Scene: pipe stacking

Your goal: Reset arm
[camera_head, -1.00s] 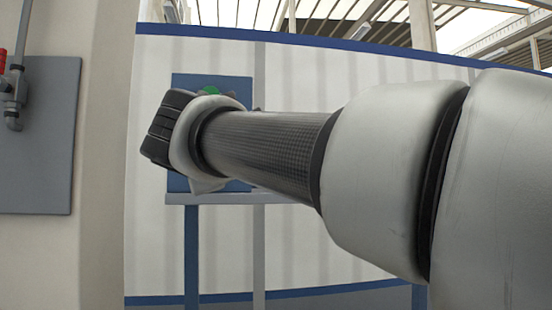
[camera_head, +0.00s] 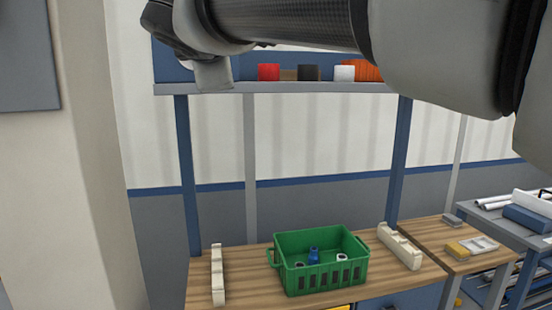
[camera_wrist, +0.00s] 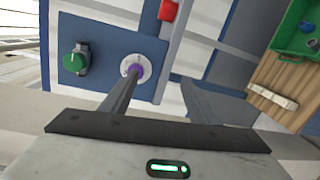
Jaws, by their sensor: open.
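My arm crosses the top of the head view from the right. Its end, with a light grey part hanging down, is at the upper left in front of the shelf. In the wrist view my gripper (camera_wrist: 161,79) is open, its two grey fingers spread apart with nothing seen between them. One finger overlaps the blue panel just below a white dial with a purple centre (camera_wrist: 135,67); I cannot tell whether they touch. A green round knob (camera_wrist: 73,62) is to the left of that finger.
A shelf (camera_head: 225,88) holds red (camera_head: 268,72), black (camera_head: 308,72), white (camera_head: 344,73) and orange pieces. Below, a wooden table (camera_head: 240,290) bears a green crate (camera_head: 320,258) with blue and white pieces, between two cream holders (camera_head: 217,275) (camera_head: 399,247). A side bench stands right.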

